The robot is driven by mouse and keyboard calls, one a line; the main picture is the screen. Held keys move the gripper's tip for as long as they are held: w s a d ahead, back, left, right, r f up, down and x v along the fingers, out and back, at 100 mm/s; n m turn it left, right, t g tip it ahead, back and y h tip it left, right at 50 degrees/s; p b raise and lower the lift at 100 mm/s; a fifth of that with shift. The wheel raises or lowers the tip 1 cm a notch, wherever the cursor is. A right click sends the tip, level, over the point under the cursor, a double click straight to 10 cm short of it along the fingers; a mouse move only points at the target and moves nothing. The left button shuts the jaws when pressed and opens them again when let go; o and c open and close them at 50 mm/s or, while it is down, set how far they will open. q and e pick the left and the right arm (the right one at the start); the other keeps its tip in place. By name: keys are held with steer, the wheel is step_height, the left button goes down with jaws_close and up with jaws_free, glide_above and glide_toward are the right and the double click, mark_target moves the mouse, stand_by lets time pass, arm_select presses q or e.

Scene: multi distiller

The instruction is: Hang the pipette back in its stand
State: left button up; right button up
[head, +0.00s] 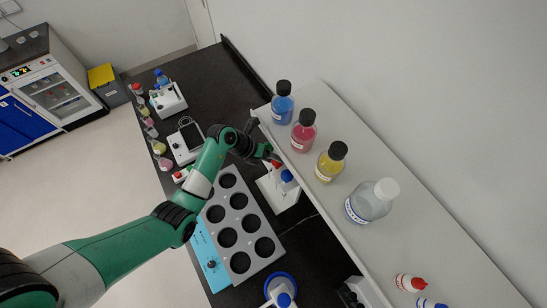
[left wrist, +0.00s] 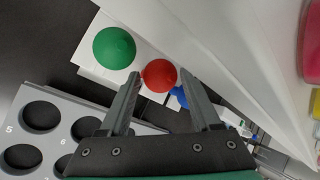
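In the head view a white stand (head: 277,198) stands on the dark bench under the shelf edge, with a red top (head: 276,163) and a blue top (head: 287,175) on it. The left wrist view shows a rounded green top (left wrist: 114,48), a red top (left wrist: 159,75) and part of a blue top (left wrist: 179,97) in a row by a white surface. My left gripper (left wrist: 161,80) has its fingers apart, with the red top showing between them. I cannot tell whether they touch it. In the head view the left gripper (head: 270,155) is at the stand. The pipette's shaft is not clearly visible.
A grey rack (head: 240,213) with several round holes lies beside the stand. A white shelf (head: 400,232) with capped bottles overhangs the bench to the right. A small device (head: 184,143) and several small bottles stand farther along the bench.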

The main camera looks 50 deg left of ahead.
arm_select(q)
steer(key=shift+r, duration=0.2)
steer(key=v, duration=1.2)
steer(key=shift+r, duration=0.3)
